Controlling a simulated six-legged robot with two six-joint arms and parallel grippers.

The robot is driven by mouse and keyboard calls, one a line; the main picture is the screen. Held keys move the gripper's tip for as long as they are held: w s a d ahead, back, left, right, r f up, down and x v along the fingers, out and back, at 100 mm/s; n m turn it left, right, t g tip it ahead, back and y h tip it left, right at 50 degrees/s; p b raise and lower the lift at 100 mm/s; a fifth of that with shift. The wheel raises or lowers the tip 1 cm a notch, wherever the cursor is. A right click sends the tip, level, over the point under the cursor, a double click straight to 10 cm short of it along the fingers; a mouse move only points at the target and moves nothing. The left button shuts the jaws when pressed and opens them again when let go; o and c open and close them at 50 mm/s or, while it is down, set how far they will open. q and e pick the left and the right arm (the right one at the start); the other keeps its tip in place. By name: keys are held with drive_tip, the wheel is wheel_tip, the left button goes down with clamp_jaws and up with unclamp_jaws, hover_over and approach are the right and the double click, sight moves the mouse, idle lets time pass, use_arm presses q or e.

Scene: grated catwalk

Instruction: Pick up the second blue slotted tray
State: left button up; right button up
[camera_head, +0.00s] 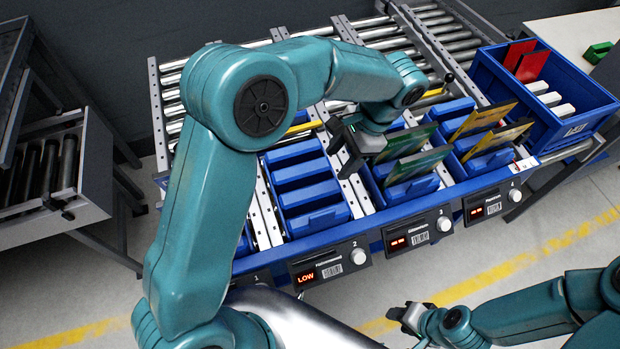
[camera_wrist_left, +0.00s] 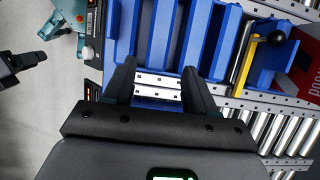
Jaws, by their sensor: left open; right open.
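The second blue slotted tray (camera_head: 313,196) sits in the second lane of the rack, with empty slots, behind the display reading LOW. My left gripper (camera_head: 343,149) is open and empty, at the right side of this tray, near the rail between it and the third tray. In the left wrist view, an empty blue slotted tray (camera_wrist_left: 172,38) lies beyond the open fingertips of my left gripper (camera_wrist_left: 158,72); it looks like the same tray. My right gripper (camera_head: 402,316) is open and empty, low in front of the rack.
The third tray (camera_head: 372,188) holds green cards (camera_head: 416,164); the fourth (camera_head: 478,161) holds yellow cards. A blue bin (camera_head: 578,126) with red cards stands at the right. A lever with a black knob (camera_wrist_left: 276,37) shows in the wrist view. Displays line the rack's front edge.

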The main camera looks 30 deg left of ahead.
sight(312, 191)
use_arm(q)
drive_tip(key=f, duration=0.1)
drive_tip(key=s+a+f, duration=0.2)
drive_tip(key=f, duration=0.1)
drive_tip(key=shift+s+p, duration=0.25)
drive_tip(key=shift+p, duration=0.05)
drive_tip(key=x, duration=0.5)
drive_tip(key=shift+w+d+f, duration=0.15)
drive_tip(key=shift+w+d, duration=0.1)
drive_tip(key=shift+w, duration=0.15)
drive_tip(key=shift+s+a+f+p, duration=0.1)
drive_tip(key=shift+s+f+p, duration=0.1)
drive_tip(key=shift+f+p, duration=0.1)
drive_tip(key=shift+s+a+f, duration=0.1)
drive_tip(key=shift+s+a, duration=0.05)
drive_tip(key=shift+s, duration=0.1)
drive_tip(key=x, duration=0.1)
drive_tip(key=p+x, duration=0.1)
drive_tip(key=x, duration=0.2)
drive_tip(key=shift+w+a+f+p, duration=0.2)
drive_tip(key=shift+f+p, duration=0.15)
drive_tip(key=shift+p, duration=0.05)
drive_tip(key=shift+s+a+f, duration=0.15)
drive_tip(key=shift+s+f, duration=0.05)
drive_tip(key=shift+w, duration=0.15)
drive_tip(key=c, duration=0.8)
drive_tip(key=shift+c, duration=0.8)
